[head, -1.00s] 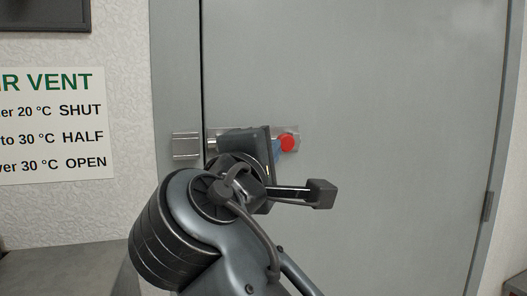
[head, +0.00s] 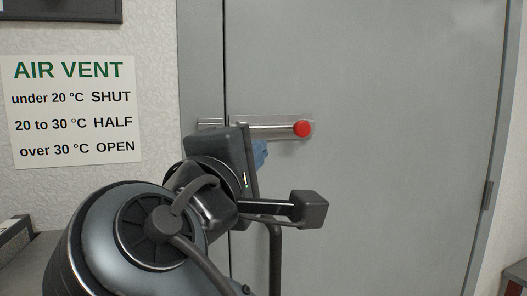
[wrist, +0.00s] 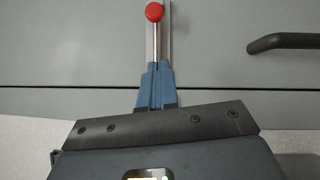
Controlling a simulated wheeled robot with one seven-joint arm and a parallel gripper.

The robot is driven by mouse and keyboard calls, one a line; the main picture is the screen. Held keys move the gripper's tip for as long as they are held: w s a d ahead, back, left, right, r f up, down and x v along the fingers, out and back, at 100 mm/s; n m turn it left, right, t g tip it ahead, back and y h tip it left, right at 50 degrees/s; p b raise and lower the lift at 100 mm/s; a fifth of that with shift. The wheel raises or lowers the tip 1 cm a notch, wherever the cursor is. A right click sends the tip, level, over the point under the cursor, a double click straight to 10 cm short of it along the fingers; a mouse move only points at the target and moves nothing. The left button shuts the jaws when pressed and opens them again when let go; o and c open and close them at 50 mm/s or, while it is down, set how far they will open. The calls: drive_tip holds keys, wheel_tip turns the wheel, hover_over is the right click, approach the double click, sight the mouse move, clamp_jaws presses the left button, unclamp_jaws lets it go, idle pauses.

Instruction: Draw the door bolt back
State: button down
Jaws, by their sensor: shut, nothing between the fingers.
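The door bolt is a thin metal rod with a red knob (head: 302,129) at its right end, lying level along a metal plate (head: 285,120) on the grey door. A metal keeper (head: 209,123) sits on the frame at the left. In the head view my gripper (head: 260,152) is just below and in front of the bolt's middle, hiding part of it. In the wrist view its blue fingers (wrist: 156,65) are shut and empty, lined up with the rod, with the red knob (wrist: 155,12) beyond their tips. Whether they touch the rod, and whether its left end is in the keeper, I cannot tell.
A dark door handle (head: 275,245) stands below the bolt, partly behind my arm; it also shows in the wrist view (wrist: 282,42). An air vent sign (head: 72,110) hangs on the left wall. The door right of the knob is clear.

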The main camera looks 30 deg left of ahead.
drive_tip(key=shift+v, duration=1.8)
drive_tip(key=w+d+f+m+g+y, duration=0.1)
drive_tip(key=d+f+m+g, duration=0.15)
drive_tip(key=f, duration=0.55)
drive_tip(key=w+d+f+m+g+y, duration=0.1)
drive_tip(key=d+f, duration=0.3)
drive_tip(key=f, duration=0.5)
drive_tip(key=s+d+f+m, duration=0.3)
drive_tip(key=d+f, duration=0.3)
drive_tip(key=f, duration=0.1)
drive_tip(key=s+d+f+m, duration=0.3)
drive_tip(key=d+f, duration=0.2)
drive_tip(key=f, duration=0.2)
drive_tip(key=s+d+f+m+h, duration=0.2)
drive_tip(key=s+d+f+m, duration=0.1)
drive_tip(key=s+d, duration=0.35)
drive_tip(key=s+d+f+m+h, duration=0.1)
drive_tip(key=s+d+f+m, duration=0.25)
drive_tip(key=s+d, duration=0.3)
drive_tip(key=s+d+r+m+h, duration=0.3)
drive_tip(key=s+d+m, duration=0.3)
drive_tip(key=s+d, duration=0.6)
drive_tip(key=shift+s, duration=0.65)
